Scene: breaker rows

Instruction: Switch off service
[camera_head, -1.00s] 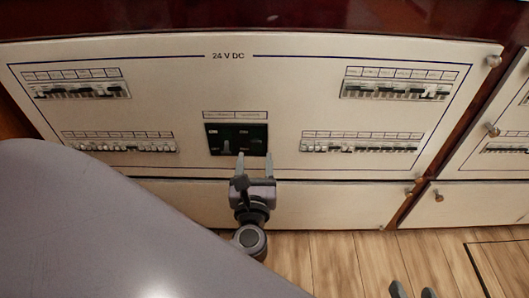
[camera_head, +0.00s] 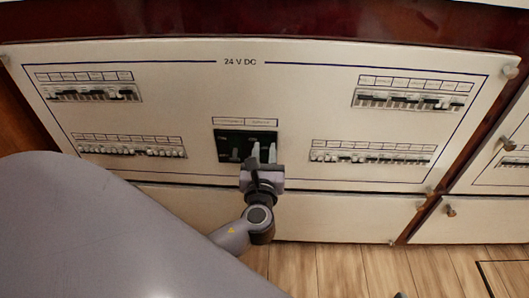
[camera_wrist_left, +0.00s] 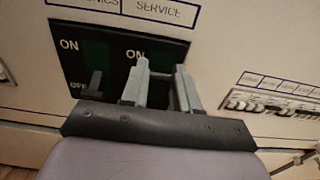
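The black switch plate (camera_head: 228,152) sits low in the middle of the 24 V DC panel. In the left wrist view, the right switch column is labelled SERVICE (camera_wrist_left: 160,10), with ON below it. My left gripper (camera_head: 264,153) is in front of this right half, and its fingers (camera_wrist_left: 163,88) stand apart with a gap between them. The service lever is hidden at or behind the fingers, so its position is unclear. The neighbouring left lever (camera_wrist_left: 95,82) points down by OFF. Of my right gripper, only a small grey tip (camera_head: 399,295) shows at the bottom edge.
Breaker rows lie on both sides: upper left (camera_head: 92,93), lower left (camera_head: 130,150), upper right (camera_head: 412,101) and lower right (camera_head: 372,157). A lower cream panel (camera_head: 335,215) is beneath, above the wooden floor (camera_head: 320,272). Round knobs (camera_head: 510,71) stick out at the panel edges.

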